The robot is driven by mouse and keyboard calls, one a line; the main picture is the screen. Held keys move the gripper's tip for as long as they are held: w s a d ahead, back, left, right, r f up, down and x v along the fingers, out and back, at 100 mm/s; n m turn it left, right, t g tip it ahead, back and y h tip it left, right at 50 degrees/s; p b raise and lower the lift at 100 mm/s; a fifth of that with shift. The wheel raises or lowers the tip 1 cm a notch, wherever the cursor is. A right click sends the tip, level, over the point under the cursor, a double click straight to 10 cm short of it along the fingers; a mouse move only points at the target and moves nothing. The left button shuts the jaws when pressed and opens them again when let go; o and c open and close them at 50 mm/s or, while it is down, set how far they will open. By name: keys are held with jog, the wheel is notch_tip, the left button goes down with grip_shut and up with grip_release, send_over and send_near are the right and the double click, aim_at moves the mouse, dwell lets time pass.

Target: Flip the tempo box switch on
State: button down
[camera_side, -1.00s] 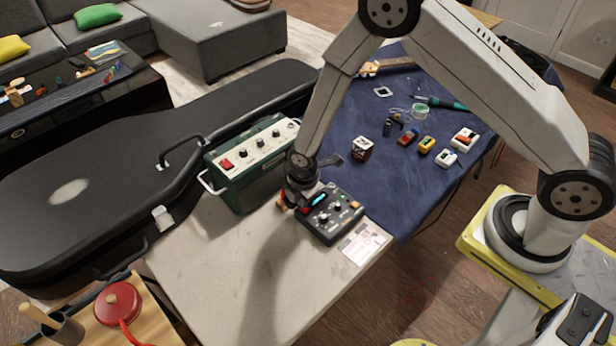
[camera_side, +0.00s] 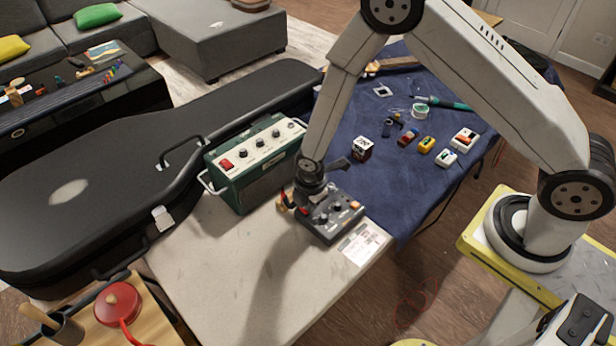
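The tempo box (camera_side: 331,218) is a dark grey box with several knobs and an orange button at its right. It lies on the pale table top, near the edge of the blue cloth. My gripper (camera_side: 298,207) is pointed down at the left end of the box and covers its upper left part. The fingers are small and partly hidden, so I cannot tell whether they are open or whether they touch the box. The switch itself cannot be made out. No lit display shows on the box.
A green amplifier (camera_side: 252,165) with knobs and a red switch stands left of the box. A black guitar case (camera_side: 100,190) lies behind it. A paper card (camera_side: 363,243) lies right of the box.

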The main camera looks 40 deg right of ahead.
jog(key=shift+r, duration=0.9)
notch_tip(320, 180, up, 12)
jog(key=s, duration=0.1)
jog(key=shift+s, duration=0.15)
jog(key=shift+r, duration=0.1)
jog(key=shift+w+a+r+t, duration=0.1)
jog(key=shift+w+a+t, duration=0.25)
jog(key=shift+t, duration=0.25)
dwell(0.4)
jog(key=shift+w+f, duration=0.35)
jog(key=shift+f, duration=1.95)
jog(key=shift+w+f, duration=0.4)
jog(key=shift+f, duration=1.9)
jog(key=shift+w+f, duration=0.35)
jog(key=shift+f, duration=1.95)
jog(key=shift+d+f, duration=0.1)
